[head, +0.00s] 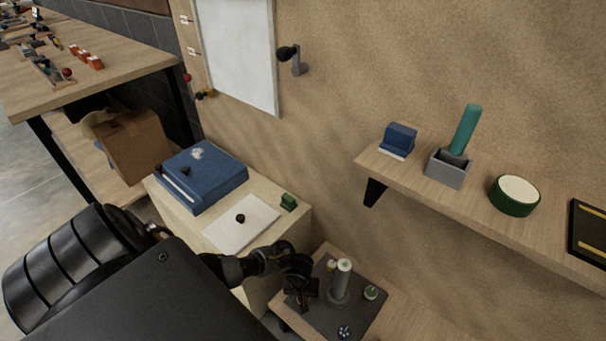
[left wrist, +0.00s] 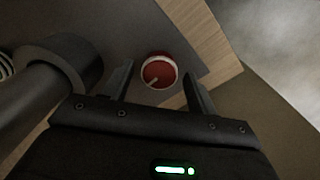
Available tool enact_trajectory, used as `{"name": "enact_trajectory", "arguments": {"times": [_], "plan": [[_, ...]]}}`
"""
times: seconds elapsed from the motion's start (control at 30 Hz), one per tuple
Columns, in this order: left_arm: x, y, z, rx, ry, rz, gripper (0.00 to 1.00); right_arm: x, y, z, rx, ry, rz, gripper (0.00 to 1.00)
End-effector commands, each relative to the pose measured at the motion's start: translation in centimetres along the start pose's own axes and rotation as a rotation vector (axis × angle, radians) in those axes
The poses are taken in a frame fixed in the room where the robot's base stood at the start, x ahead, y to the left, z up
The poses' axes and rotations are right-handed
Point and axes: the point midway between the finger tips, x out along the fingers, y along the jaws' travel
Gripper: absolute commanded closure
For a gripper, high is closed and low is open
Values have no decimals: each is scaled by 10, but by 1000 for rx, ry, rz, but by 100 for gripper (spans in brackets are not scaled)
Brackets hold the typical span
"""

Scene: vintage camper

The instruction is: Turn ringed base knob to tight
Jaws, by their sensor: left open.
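A round red knob (left wrist: 160,72) with a pale rim and a pale pointer line sits on the grey base plate (left wrist: 208,58) in the left wrist view. My left gripper (left wrist: 160,76) is open, its fingers on either side of the knob in that picture. I cannot tell whether they touch it. In the head view my left gripper (head: 301,300) is over the left part of the base plate (head: 362,312) and largely hides the red knob. A grey post (head: 340,287) with a pale top stands on the plate. My right gripper is not in view.
The thick grey post (left wrist: 75,65) is close left of the fingers. A green-and-white knob (head: 371,292), a yellowish one (head: 331,265) and a dark speckled one (head: 344,331) are also on the plate. A shelf (head: 480,211) stands out from the wall at right.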

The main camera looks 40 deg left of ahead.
Motion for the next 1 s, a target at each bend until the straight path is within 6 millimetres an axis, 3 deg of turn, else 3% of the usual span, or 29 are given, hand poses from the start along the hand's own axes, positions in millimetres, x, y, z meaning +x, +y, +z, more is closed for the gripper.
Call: {"name": "enact_trajectory", "arguments": {"times": [0.3,0.63,0.93,1.0], "plan": [[1,0,0,0,0,0,43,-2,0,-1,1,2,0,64],[1,0,0,0,0,0,86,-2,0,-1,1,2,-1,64],[0,0,0,38,-3,-1,86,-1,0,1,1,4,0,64],[-1,0,0,67,-4,-1,86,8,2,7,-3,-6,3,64]]}}
